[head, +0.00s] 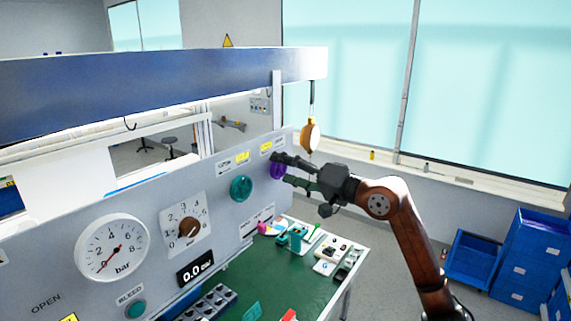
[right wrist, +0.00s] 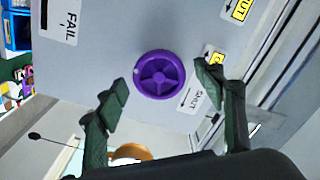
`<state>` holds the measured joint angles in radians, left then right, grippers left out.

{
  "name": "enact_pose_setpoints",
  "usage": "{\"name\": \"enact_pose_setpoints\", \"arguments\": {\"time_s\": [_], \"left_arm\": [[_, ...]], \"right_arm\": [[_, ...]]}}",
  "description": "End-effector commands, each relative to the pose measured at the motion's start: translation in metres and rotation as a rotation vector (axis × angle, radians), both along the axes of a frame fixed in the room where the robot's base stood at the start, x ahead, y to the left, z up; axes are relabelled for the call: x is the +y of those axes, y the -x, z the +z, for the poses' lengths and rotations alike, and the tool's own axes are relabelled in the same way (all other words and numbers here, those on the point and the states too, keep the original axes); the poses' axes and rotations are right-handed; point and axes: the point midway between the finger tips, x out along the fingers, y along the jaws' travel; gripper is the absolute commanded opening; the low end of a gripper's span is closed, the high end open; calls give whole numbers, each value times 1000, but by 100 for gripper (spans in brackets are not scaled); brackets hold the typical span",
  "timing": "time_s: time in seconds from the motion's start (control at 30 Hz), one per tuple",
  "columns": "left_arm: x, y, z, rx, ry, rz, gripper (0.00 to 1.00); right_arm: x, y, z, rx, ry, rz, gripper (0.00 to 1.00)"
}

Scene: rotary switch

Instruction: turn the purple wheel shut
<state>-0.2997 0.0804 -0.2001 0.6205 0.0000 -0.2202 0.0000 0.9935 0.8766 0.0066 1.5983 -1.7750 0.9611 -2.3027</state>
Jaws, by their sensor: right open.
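The purple wheel (head: 277,170) is mounted near the right end of the grey panel, partly hidden behind my gripper in the head view. In the right wrist view the purple wheel (right wrist: 159,74) shows whole, a round rim with spokes and a small pale mark on its left edge. A "SHUT" label with an arrow (right wrist: 195,98) is beside it. My right gripper (head: 281,169) is open and in front of the wheel. In the right wrist view its fingers (right wrist: 163,82) stand apart on either side of the wheel's lower part; contact cannot be made out. My left gripper is not in view.
A teal wheel (head: 241,188) is on the panel left of the purple one. A dial (head: 187,228), a pressure gauge (head: 112,247) and a 0.0 display (head: 195,269) are further left. A green workbench (head: 262,268) with small items lies below. An orange object (head: 310,135) hangs near my gripper.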

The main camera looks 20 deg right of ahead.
Motion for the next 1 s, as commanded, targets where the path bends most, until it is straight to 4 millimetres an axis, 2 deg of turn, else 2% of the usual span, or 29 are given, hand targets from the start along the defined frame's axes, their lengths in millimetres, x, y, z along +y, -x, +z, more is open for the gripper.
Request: {"name": "enact_pose_setpoints", "arguments": {"time_s": [0.3, 0.9, 1.0], "left_arm": [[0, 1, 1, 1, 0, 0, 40], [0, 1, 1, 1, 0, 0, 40], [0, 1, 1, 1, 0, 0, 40]], "right_arm": [[2, -3, -1, 1, -1, 0, 63], [1, -3, -1, 1, -1, -1, 22], [1, -3, -1, 2, -2, -1, 21]]}}
